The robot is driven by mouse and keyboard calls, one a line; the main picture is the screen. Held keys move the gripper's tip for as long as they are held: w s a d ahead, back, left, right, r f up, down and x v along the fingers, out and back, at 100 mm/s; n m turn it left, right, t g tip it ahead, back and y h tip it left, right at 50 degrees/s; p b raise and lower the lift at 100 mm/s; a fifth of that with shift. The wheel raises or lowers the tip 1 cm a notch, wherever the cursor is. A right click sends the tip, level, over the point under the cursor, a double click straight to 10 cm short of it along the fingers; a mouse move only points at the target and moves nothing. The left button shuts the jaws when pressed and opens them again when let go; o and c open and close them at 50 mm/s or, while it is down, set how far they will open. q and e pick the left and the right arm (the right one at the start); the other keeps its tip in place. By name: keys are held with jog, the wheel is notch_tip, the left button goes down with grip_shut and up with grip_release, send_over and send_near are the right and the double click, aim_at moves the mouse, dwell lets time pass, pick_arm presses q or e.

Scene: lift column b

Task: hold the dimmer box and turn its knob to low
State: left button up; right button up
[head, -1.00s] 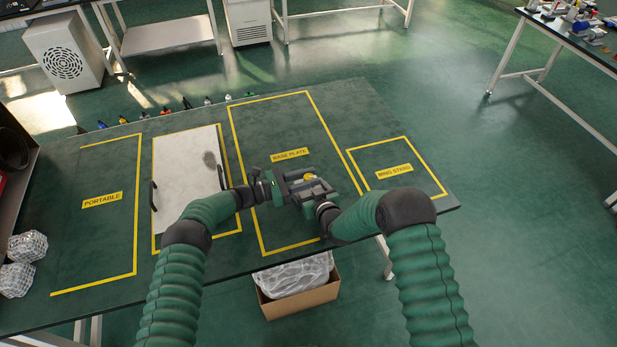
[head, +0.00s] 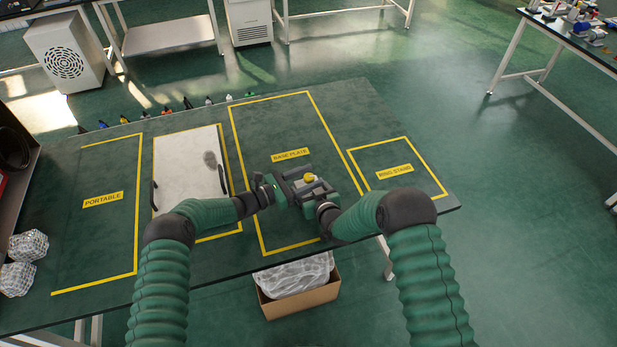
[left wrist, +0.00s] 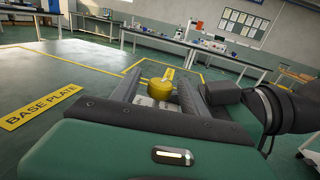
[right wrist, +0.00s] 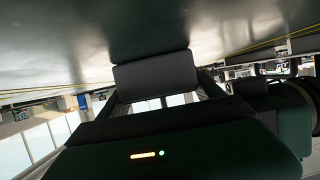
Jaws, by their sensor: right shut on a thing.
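The dimmer box (head: 308,188) is a small dark grey box with a yellow knob (head: 309,177) on top, over the base plate area of the table. My right gripper (head: 316,191) is shut on the box. In the right wrist view the dark block between its fingers (right wrist: 155,76) appears to be the box. My left gripper (head: 300,183) is at the knob from the left. In the left wrist view the knob (left wrist: 161,88) sits between its two spread fingers, with what looks like a small gap on each side. The knob's pointer and marks are too small to read.
The table (head: 375,130) has yellow-taped areas. A white board with dark handles (head: 185,170) lies left of the grippers. Small bottles (head: 186,103) line the back edge. Wrapped bundles (head: 25,262) are at the far left. A cardboard carton (head: 300,302) stands below the front edge.

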jog(key=shift+f, duration=0.1)
pick_arm(q)
jog(key=v, duration=1.2)
pick_arm(e)
jog(key=o, duration=1.7)
